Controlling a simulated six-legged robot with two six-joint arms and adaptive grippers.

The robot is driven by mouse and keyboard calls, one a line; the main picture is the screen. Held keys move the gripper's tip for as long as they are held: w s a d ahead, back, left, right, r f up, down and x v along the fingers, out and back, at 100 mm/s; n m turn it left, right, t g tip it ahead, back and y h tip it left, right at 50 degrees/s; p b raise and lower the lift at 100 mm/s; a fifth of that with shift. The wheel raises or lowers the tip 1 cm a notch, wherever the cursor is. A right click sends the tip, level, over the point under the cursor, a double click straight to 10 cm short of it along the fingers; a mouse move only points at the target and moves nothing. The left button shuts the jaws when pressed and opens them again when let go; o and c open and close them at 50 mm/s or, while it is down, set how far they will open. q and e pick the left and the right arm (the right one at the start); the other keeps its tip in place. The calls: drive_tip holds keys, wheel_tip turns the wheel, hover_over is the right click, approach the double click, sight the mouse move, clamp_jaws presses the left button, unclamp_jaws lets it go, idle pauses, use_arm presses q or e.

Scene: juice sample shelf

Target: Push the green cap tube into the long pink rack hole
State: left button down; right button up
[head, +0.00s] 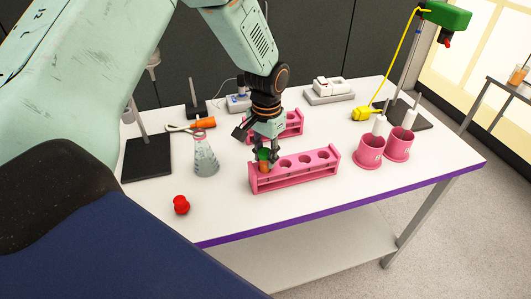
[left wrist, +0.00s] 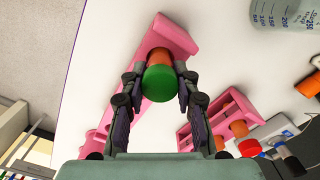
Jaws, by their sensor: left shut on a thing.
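The long pink rack (head: 305,172) stands on the white table with several round holes along its top. My left gripper (head: 264,154) points down over the rack's left end, its fingers closed around the green cap tube. The green cap (head: 264,155) shows between the fingers, with the orange tube body (head: 265,167) below it at the end hole. In the left wrist view, the green cap (left wrist: 160,80) sits between the fingertips, with the long rack (left wrist: 180,38) behind it. I cannot tell how deep the tube sits. My right gripper is out of view.
A shorter pink rack (head: 291,124) stands just behind; the wrist view shows orange tubes in it. A flask (head: 205,157) and a red object (head: 181,205) are at left. Pink cups (head: 370,152) stand at right. The table front is mostly clear.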

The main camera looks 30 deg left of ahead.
use_arm(q)
drive_tip(key=shift+f, duration=0.15)
drive_tip(key=c, duration=0.9)
unclamp_jaws()
wheel_tip(320, 180, up, 12)
drive_tip(key=shift+w+r, duration=0.1)
drive_tip(key=shift+w, duration=0.05)
